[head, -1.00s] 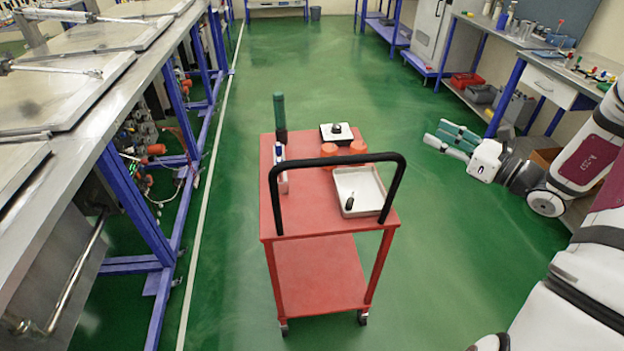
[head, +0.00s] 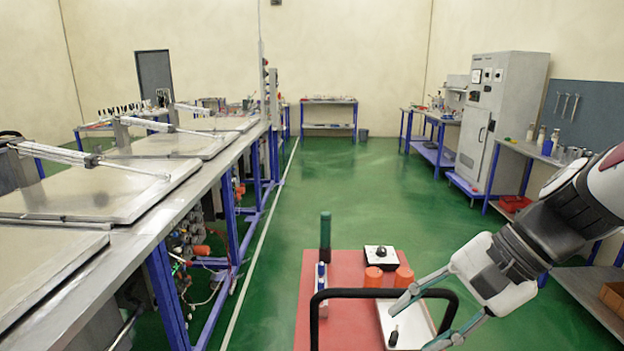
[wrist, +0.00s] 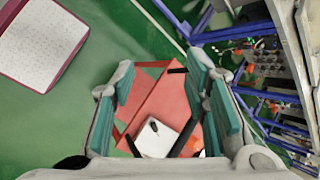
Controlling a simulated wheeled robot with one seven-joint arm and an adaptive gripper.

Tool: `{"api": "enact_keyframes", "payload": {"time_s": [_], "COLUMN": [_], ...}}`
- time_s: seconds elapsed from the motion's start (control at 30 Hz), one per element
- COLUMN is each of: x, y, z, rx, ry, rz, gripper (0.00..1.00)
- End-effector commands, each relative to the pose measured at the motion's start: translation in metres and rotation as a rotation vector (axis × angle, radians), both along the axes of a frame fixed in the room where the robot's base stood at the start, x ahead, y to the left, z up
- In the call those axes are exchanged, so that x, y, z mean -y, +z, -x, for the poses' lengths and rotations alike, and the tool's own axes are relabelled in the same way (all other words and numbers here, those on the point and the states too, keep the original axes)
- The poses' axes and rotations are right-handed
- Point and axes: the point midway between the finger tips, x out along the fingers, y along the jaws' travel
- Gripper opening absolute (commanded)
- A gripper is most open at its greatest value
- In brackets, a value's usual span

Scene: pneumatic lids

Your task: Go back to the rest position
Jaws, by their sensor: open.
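My gripper (head: 428,315) is open and empty at the right of the head view, in front of the right side of the red cart (head: 335,270). In the wrist view its two teal-padded fingers (wrist: 170,105) stand wide apart, with the cart (wrist: 150,98) seen between and beyond them. No object lies between the pads. My arm comes in from the right edge of the head view.
The cart carries a white tray (head: 417,326), orange cups (head: 404,277), a green cylinder (head: 325,232) and a black handle bar (head: 385,293). A long bench with metal lids (head: 110,190) runs along the left. The green floor (head: 350,190) beyond the cart is clear.

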Motion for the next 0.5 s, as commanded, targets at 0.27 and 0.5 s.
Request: {"api": "enact_keyframes", "payload": {"time_s": [0.27,0.5], "x": [0.012,0.033], "y": [0.019,0.041], "z": [0.057,0.077], "rx": [0.280,0.500], "ry": [0.372,0.587], "rz": [0.447,0.739], "gripper": [0.41,0.41]}}
